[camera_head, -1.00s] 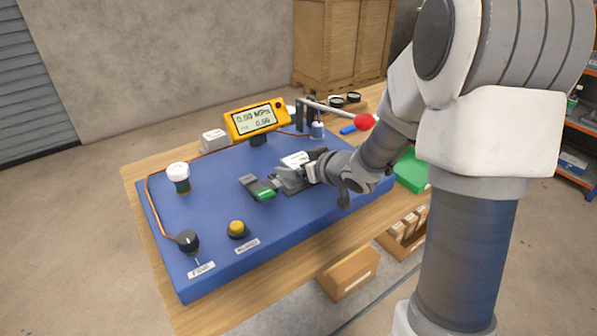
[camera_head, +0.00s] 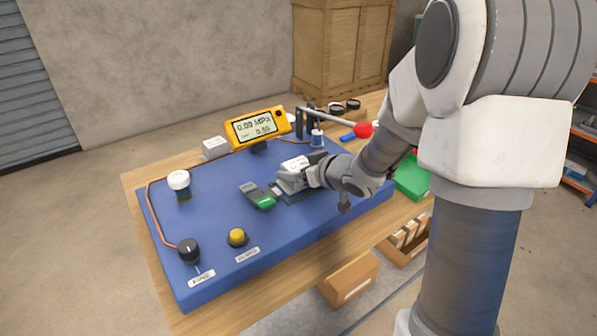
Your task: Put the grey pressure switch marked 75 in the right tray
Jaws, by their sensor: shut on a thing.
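My gripper (camera_head: 286,184) is low over the right part of the blue panel (camera_head: 215,262), its jaws shut on a small grey part. The jaws hide most of that part, and I cannot read a mark on it or tell whether it is the switch marked 75. A dark flat plate (camera_head: 291,197) lies just below the jaws. A grey device with a green end (camera_head: 258,195) lies on the panel left of the gripper. A green tray (camera_head: 412,178) is at the right of the bench, partly hidden by my arm.
A yellow gauge (camera_head: 257,126) stands at the panel's back. A lever with a red knob (camera_head: 363,130) reaches over near my arm. A white-capped fitting (camera_head: 179,182), a black knob (camera_head: 189,250) and a yellow button (camera_head: 237,237) stand on the panel. Cardboard boxes (camera_head: 350,278) sit below the bench front.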

